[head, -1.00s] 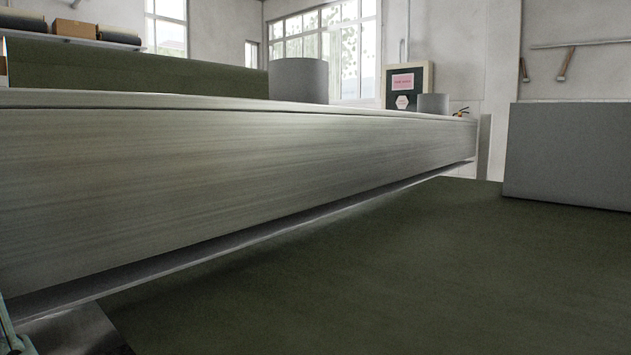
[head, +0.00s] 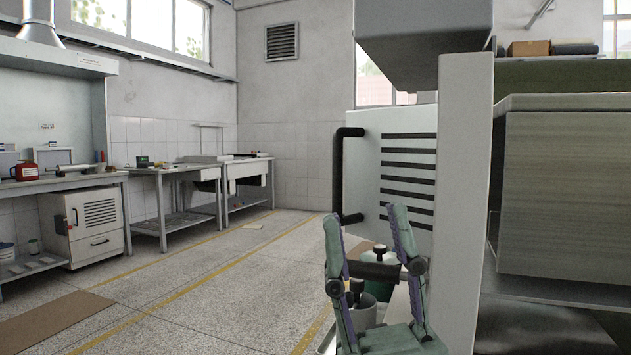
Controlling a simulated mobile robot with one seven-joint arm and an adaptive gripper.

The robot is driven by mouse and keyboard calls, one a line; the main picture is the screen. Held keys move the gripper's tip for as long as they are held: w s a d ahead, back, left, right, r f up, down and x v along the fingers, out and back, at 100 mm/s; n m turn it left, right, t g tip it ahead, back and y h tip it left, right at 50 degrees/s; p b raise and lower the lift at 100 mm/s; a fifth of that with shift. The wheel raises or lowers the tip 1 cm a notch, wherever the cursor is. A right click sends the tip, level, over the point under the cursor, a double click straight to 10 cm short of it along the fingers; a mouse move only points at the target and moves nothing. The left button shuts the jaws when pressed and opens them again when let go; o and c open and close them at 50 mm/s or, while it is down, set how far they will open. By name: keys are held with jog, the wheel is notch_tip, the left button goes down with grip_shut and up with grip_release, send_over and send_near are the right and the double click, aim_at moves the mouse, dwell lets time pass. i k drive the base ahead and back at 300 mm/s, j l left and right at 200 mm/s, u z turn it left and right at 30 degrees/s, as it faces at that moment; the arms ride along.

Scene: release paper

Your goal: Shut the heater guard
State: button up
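The heater guard appears to be the white panel (head: 400,165) with several black slots, right of centre in the head view. It stands out to the left of a white post (head: 462,200). A black handle (head: 340,175) is on its left edge. My gripper (head: 365,213) is in front of the panel's lower part, its two green and purple fingers pointing up and spread apart. The fingertips are near the handle's lower end in the picture; I cannot tell whether they touch. A short dark bar (head: 376,270) shows between the fingers; I cannot tell what it belongs to.
A grey box-like housing (head: 422,45) hangs above the panel. A long grey machine body (head: 560,185) fills the right. Dark-lidded pots (head: 378,268) stand low behind my gripper. Workbenches (head: 60,185) line the left wall. The floor (head: 225,280) between is mostly clear.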

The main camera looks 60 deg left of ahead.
aim_at(392, 151)
jog(key=i+j+u, duration=0.15)
jog(key=u, duration=1.2)
